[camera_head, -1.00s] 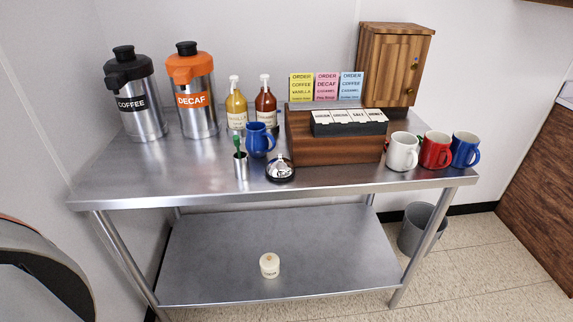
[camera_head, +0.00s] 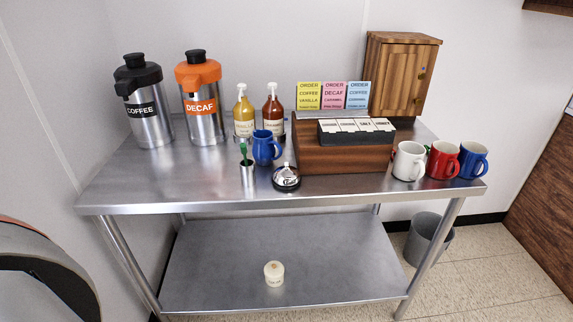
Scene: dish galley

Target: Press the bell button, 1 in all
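The bell (camera_head: 286,178) is a silver dome on a dark base with a small button (camera_head: 286,166) on top. It stands near the front edge of the steel table (camera_head: 200,187), in front of the wooden box. Nothing touches the bell from above. Neither of my grippers shows in the head view.
A metal cup with a green-handled tool (camera_head: 247,173) and a blue pitcher (camera_head: 266,147) stand just left of the bell. The wooden box (camera_head: 340,157) is close on its right. Mugs (camera_head: 408,161) stand further right. The table's left front is clear.

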